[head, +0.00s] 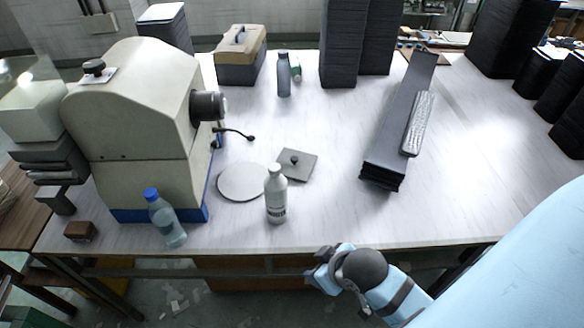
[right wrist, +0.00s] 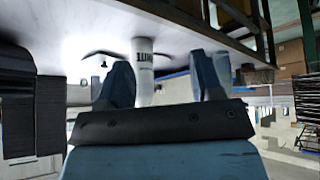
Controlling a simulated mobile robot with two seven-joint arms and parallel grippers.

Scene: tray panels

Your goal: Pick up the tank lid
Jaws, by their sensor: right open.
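A flat grey square lid with a dark knob (head: 298,165) lies on the table, right of and behind the white bottle (head: 276,196). A second small plate with a black knob (head: 94,70) sits on top of the cream machine. I cannot tell for certain which is the tank lid. My right gripper (head: 318,270) is in front of the table's front edge, apart from both. In the right wrist view its two fingers (right wrist: 164,72) are spread, and the white bottle (right wrist: 145,75) shows beyond them, not held. My left gripper is out of view.
A round grey disc (head: 241,182) lies left of the white bottle. A blue-capped bottle (head: 166,220) stands near the front edge by the cream machine (head: 140,110). A stack of long dark panels (head: 400,125) lies to the right. The table's right front is clear.

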